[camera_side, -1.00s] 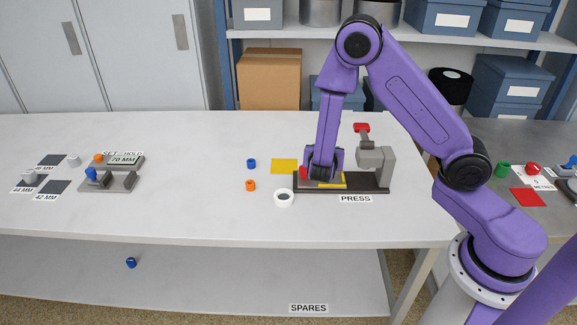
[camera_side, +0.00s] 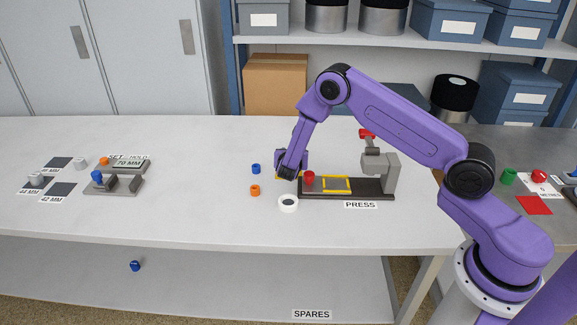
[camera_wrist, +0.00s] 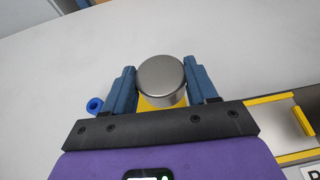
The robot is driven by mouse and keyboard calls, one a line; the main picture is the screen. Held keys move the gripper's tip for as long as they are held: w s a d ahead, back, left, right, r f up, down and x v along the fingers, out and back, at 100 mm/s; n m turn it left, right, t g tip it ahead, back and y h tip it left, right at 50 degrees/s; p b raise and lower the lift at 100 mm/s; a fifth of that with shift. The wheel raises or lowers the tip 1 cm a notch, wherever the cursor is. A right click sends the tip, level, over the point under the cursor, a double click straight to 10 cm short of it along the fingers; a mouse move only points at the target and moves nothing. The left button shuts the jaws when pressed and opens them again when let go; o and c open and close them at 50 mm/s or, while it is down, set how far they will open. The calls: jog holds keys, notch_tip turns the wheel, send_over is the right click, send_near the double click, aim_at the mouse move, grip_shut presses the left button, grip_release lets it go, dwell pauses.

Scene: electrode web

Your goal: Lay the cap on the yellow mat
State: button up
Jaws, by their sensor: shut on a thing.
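The cap is a round silvery metal piece (camera_wrist: 161,80), held between the two blue fingers of my gripper (camera_wrist: 161,84) in the wrist view. In the side view my gripper (camera_side: 290,172) hangs at the left end of the press and hides the cap. The yellow mat (camera_wrist: 150,103) shows in part beneath the cap in the wrist view. In the side view my gripper covers nearly all of the mat. I cannot tell whether the cap touches the mat.
The press (camera_side: 375,189) stands right of my gripper, with a red knob (camera_side: 309,177) and a yellow-framed bed (camera_side: 337,184). A blue ring (camera_side: 256,169), an orange ring (camera_side: 255,190) and a white roll (camera_side: 288,203) lie close by on the left and front.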

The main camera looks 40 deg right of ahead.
jog(key=shift+w+d+f, duration=0.1)
jog(key=shift+w+f, duration=0.5)
jog(key=shift+f, duration=0.2)
jog(key=shift+w+f, duration=0.6)
jog(key=shift+f, duration=1.6)
jog(key=shift+f, duration=0.15)
jog(key=o, duration=0.8)
jog(key=v, duration=1.2)
jog(key=shift+r, duration=0.25)
